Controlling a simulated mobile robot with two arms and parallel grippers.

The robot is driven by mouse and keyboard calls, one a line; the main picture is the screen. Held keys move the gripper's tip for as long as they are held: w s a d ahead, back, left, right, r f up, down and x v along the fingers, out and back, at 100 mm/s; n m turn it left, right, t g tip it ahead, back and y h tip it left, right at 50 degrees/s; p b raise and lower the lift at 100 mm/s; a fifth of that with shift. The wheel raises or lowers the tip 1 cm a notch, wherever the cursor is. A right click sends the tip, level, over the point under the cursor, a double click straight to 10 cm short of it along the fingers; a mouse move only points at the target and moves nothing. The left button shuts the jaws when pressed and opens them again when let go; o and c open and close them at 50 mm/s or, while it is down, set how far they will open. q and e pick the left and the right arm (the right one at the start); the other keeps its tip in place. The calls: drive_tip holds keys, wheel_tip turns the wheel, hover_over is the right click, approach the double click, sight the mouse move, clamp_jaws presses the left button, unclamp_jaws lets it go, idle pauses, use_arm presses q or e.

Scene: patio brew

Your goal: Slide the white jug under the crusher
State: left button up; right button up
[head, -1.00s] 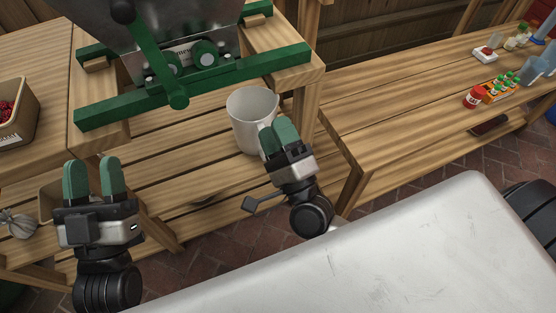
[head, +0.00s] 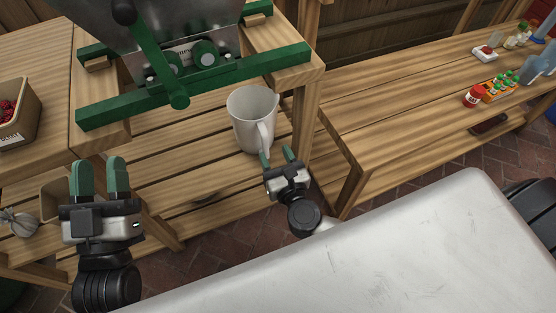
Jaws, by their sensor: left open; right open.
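The white jug (head: 250,116) stands upright on the slatted lower wooden shelf (head: 195,170), near its right end, with its handle toward me. The crusher (head: 178,60) has a grey metal hopper, green rollers and a green frame, and sits on the wooden stand above and to the left of the jug. My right gripper (head: 277,158) is open, its green fingertips just in front of the jug's handle; I cannot tell whether they touch it. My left gripper (head: 102,178) is open and empty at the left, away from the jug.
A box of red fruit (head: 15,112) stands on the table at the left. A small sack (head: 18,222) lies at the lower left. The shelf left of the jug is mostly clear.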

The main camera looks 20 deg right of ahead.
sight(265, 135)
drive_tip(key=w+b, duration=0.1)
drive_tip(key=w, duration=0.7)
drive_tip(key=shift+w, duration=0.2)
use_arm(q)
drive_tip(key=shift+s+r+t+h, duration=0.2)
drive_tip(key=shift+s+r+t, duration=0.25)
drive_tip(key=shift+r+t, duration=0.25)
drive_tip(key=shift+s+r+t+h, duration=0.2)
drive_tip(key=shift+s+r+t, duration=0.3)
drive_tip(key=shift+t, duration=0.3)
use_arm(e)
drive_tip(key=shift+w, duration=0.5)
use_arm(q)
drive_tip(key=shift+w, duration=0.1)
use_arm(e)
clamp_jaws()
